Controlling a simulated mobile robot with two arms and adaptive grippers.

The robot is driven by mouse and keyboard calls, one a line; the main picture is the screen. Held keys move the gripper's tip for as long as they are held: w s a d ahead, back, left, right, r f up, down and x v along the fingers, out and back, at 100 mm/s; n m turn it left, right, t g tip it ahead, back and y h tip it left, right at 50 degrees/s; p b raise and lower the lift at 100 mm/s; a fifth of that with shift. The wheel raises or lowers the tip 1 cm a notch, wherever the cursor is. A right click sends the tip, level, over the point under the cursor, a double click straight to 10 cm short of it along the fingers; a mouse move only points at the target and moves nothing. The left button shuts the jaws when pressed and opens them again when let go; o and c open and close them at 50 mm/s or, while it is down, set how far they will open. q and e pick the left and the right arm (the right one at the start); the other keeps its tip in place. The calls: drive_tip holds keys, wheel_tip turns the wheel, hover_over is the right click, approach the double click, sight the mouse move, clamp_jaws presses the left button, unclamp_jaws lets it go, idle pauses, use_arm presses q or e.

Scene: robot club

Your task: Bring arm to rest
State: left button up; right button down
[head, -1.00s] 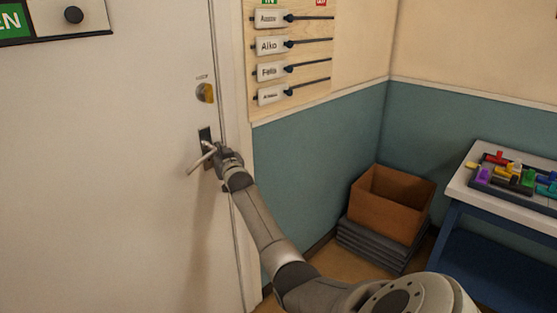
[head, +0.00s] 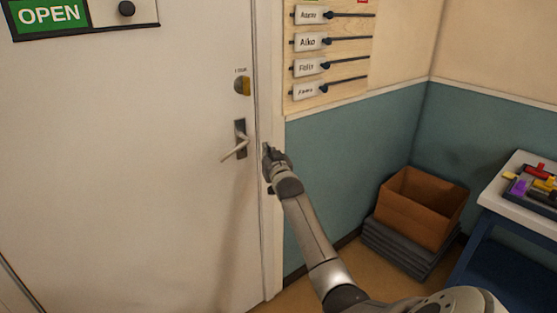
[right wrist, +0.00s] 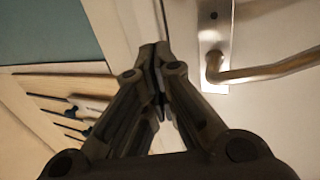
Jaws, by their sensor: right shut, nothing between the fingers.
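My right gripper (head: 268,152) is in front of the door frame, just right of the door handle (head: 237,150), and does not touch it. In the right wrist view the fingers of my right gripper (right wrist: 155,50) are shut with nothing between them. The metal handle (right wrist: 265,70) shows there to the right of the fingertips, clear of them. My right arm (head: 310,235) reaches in from the lower right. The white door (head: 120,170) looks shut. My left gripper is not in view.
An OPEN sign (head: 50,14) is on the door, and a lock (head: 242,86) sits above the handle. A name board (head: 350,60) hangs on the wall. A cardboard box (head: 425,205) stands on stacked grey mats (head: 405,250). A table (head: 495,207) with coloured pieces is at the right.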

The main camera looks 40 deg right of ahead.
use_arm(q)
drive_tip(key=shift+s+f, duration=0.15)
use_arm(e)
drive_tip(key=s, duration=0.6)
drive_tip(key=shift+a+r, duration=0.15)
drive_tip(key=shift+a, duration=0.2)
